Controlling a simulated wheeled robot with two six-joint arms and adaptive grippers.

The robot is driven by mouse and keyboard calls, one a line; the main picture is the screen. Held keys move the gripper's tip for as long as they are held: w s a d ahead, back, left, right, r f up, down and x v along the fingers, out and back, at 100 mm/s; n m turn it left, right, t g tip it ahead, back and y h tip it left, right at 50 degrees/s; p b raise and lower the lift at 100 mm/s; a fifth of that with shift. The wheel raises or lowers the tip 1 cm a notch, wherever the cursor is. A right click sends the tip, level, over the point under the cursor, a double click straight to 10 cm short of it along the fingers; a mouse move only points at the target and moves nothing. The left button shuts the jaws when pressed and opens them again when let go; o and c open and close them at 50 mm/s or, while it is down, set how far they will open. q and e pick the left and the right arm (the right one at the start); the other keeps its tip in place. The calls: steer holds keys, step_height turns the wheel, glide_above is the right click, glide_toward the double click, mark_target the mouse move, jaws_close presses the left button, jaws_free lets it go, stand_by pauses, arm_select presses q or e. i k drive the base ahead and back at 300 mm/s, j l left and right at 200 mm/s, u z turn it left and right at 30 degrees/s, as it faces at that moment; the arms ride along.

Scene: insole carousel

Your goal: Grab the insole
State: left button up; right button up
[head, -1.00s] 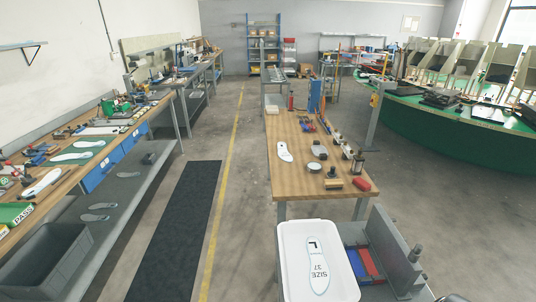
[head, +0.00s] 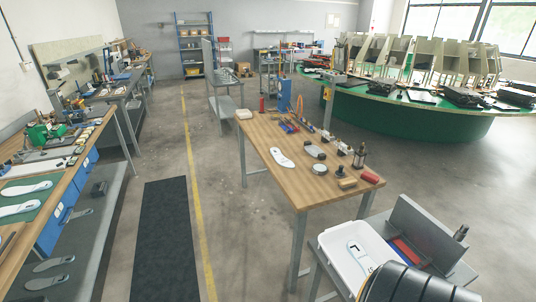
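A white insole (head: 360,255) with dark print lies in a white bin (head: 329,242) at the lower right; its near part is hidden. Another white insole (head: 282,157) lies on the wooden table (head: 262,142). More insoles lie at the left: a pale one (head: 27,187) and a white one (head: 20,209) on the left bench, and others (head: 53,263) on its lower shelf. A black ribbed part of what looks like my arm covers the near right of the bin. Neither of my grippers shows.
A grey upright panel (head: 433,232) stands beside the bin, with red and blue items (head: 405,252) between them. Tools stand along the wooden table's right side. A black mat (head: 165,240) lies on the open floor. A green round table (head: 420,115) stands behind right.

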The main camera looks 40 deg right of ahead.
mark_target(283, 160)
steer(key=i+z, duration=0.85)
steer(key=i, duration=0.15)
steer(key=i+j+z, duration=0.3)
steer(key=i+z, duration=0.15)
steer(key=i+j+z, duration=0.4)
steer(key=i+j, duration=0.05)
